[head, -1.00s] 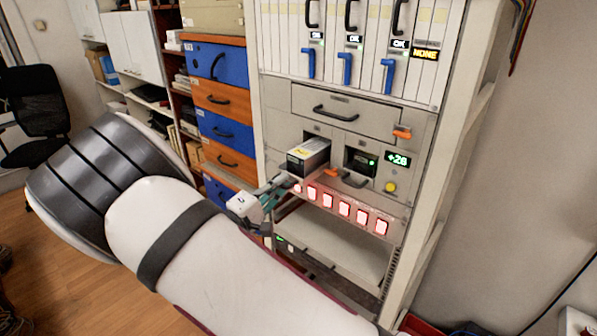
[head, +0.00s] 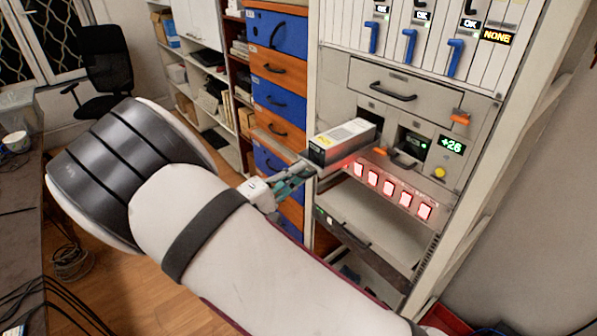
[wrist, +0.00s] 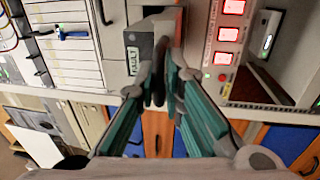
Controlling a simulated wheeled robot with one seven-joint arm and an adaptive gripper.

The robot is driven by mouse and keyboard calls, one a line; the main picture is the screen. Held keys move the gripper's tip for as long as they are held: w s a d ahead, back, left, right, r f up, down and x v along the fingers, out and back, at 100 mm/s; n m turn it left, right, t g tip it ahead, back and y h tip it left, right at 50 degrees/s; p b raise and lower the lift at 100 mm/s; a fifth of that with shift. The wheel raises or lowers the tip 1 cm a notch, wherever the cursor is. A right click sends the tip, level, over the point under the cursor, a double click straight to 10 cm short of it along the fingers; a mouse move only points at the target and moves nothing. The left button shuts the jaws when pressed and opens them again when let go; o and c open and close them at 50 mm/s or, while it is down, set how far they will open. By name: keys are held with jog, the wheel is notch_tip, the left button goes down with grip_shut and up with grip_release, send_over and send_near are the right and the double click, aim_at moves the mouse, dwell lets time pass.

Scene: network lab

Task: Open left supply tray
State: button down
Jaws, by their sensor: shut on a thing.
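The left supply tray (head: 343,140) is a grey box-like unit with a dark front and a yellow mark on top. It sticks well out of the left bay of the rack. In the wrist view the tray (wrist: 146,42) shows a "FAULT" label on its front. My gripper (head: 308,170) is at the tray's front, and its teal fingers are closed on the dark handle (wrist: 160,80). The handle is mostly hidden by the fingers in the head view. The right supply unit (head: 412,145) sits in its bay beside it.
A closed drawer (head: 385,88) is above the bays. A row of red-lit buttons (head: 393,187) runs below them, with a "+26" display (head: 452,145) at the right. Blue and orange drawers (head: 277,98) stand left of the rack. A desk (head: 22,215) is at far left.

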jog(key=c, duration=1.7)
grip_release()
jog(key=shift+a+r, duration=0.1)
jog(key=shift+r, duration=0.15)
jog(key=shift+w+f, duration=0.1)
jog(key=shift+f, duration=0.05)
jog(key=shift+a, duration=0.1)
jog(key=v, duration=1.2)
jog(key=shift+f, duration=0.1)
jog(key=shift+d, duration=0.2)
